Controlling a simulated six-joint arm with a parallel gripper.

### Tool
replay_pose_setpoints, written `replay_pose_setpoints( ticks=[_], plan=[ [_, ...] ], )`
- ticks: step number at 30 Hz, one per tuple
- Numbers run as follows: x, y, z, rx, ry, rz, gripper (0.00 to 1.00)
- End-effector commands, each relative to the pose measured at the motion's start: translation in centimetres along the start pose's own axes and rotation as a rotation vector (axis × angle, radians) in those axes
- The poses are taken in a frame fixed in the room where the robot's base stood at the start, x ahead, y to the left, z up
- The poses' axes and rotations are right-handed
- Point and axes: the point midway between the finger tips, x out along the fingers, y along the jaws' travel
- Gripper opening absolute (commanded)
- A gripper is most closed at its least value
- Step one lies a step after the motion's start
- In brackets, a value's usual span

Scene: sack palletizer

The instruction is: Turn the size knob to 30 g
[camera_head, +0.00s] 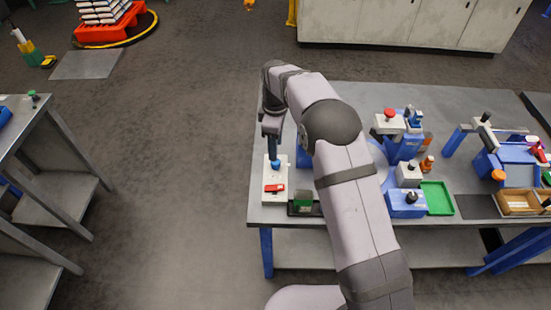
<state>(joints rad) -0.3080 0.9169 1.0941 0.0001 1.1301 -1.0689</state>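My gripper (272,152) points down at the left end of the workbench, over a white control box (270,203). A blue knob (276,165) sits on the box's upper part, right at the fingertips. I cannot tell whether the fingers touch the knob or whether they are open or shut on it. A red switch (275,188) lies lower on the same box. Any size marks or a 30 g label are too small to read. A blue box (402,210) with a black knob (411,197) stands farther right, away from my gripper.
A dark green block (303,201) in a black tray stands right of the white box. A green tray (437,198), a blue machine (404,147) with a red button, and a wooden bin (519,203) fill the bench's right side. Open floor lies left of the bench.

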Motion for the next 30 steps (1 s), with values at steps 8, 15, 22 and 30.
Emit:
replay_pose_setpoints(
  ticks=[8,15,22,30],
  plan=[
    [2.9,-0.1,0.1,0.001,-0.003,-0.005,0.45],
    [5.7,-0.1,0.1,0.002,-0.002,-0.003,0.45],
    [6.9,0.0,0.1,0.002,0.000,0.000,0.45],
    [7.0,0.0,0.1,0.002,0.000,0.000,0.38]
  ],
)
